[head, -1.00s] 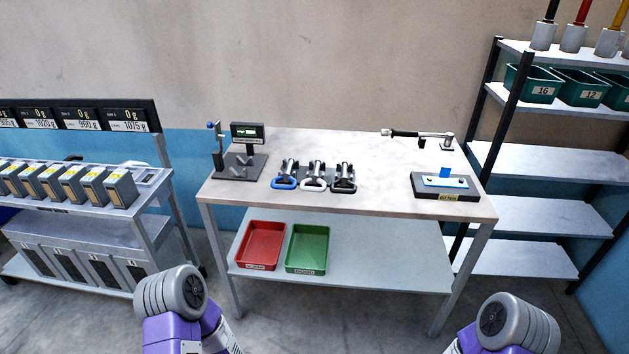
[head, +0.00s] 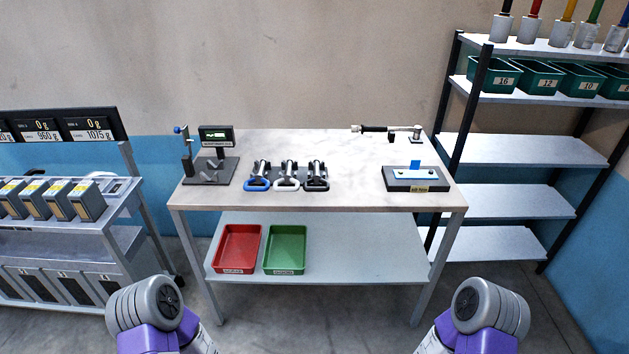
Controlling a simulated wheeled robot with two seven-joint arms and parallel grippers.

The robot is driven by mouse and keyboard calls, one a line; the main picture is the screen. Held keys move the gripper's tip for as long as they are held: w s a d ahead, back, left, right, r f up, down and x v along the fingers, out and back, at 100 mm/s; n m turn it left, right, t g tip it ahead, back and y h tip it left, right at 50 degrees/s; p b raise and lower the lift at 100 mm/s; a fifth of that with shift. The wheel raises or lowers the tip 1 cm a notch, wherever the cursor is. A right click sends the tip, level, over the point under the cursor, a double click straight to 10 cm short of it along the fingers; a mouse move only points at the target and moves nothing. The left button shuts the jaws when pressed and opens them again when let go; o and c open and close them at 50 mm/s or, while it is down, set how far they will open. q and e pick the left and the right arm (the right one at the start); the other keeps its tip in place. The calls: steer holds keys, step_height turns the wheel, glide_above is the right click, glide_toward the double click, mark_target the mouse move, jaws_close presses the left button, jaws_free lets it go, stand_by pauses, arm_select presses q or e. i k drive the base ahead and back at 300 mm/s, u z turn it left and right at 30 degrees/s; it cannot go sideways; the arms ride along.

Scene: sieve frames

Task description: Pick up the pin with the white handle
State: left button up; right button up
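The pin with the white handle (head: 287,184) is the middle one of three pins lying side by side on the table (head: 340,198). Its white loop handle faces the front edge and its metal part points back. The pin with the blue handle (head: 257,185) is on its left and the pin with the black handle (head: 316,185) is on its right. Parts of my two arms show at the bottom left and bottom right, in front of the table. Neither gripper is in view.
A gauge stand with a display (head: 215,137) stands at the table's back left. A dark block with a white plate (head: 415,185) and a black-handled tool (head: 373,129) are on the right. Red (head: 217,262) and green (head: 267,264) trays are on the lower shelf. A trolley and rack flank the table.

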mark_target(287, 178)
steer(key=u, duration=0.05)
steer(key=i, duration=1.35)
steer(key=u, duration=0.8)
